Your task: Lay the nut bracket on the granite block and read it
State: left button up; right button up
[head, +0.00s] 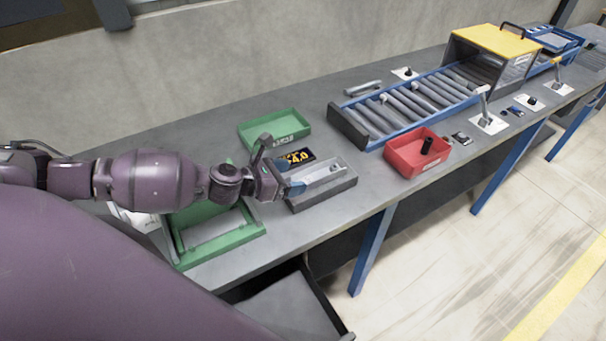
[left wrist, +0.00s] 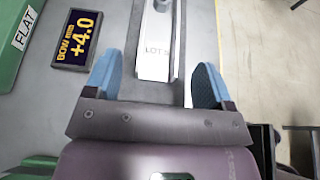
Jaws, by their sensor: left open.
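The granite block (head: 325,199) is a dark grey slab near the front edge of the bench. The nut bracket (head: 322,174), a pale metal strip, lies along its top. In the left wrist view the bracket (left wrist: 155,60) carries the letters "LOT" and a character I cannot read surely; a dark round part shows at its far end. The readout (head: 295,159) beside the block shows "+4.0"; in the left wrist view the readout (left wrist: 77,40) shows "BOW" and "+4.0". My left gripper (head: 280,172) is open at the block's near-left end, its blue fingers either side of the bracket.
A green tray (head: 262,121) stands behind the readout; its label reads "FLAT" in the left wrist view. Another green tray (head: 255,230) is partly under my left arm. A red bin (head: 405,164) holding a dark part stands right of the block, before a roller conveyor (head: 428,100).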

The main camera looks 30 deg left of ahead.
pick_arm(q)
jog(key=v, duration=0.6)
pick_arm(e)
jog(key=shift+s+f, duration=0.25)
jog(key=shift+s, duration=0.05)
pick_arm(q)
jog(key=shift+a, duration=0.1)
pick_arm(e)
jog(key=shift+w+r, duration=0.3)
jog(key=shift+w, duration=0.1)
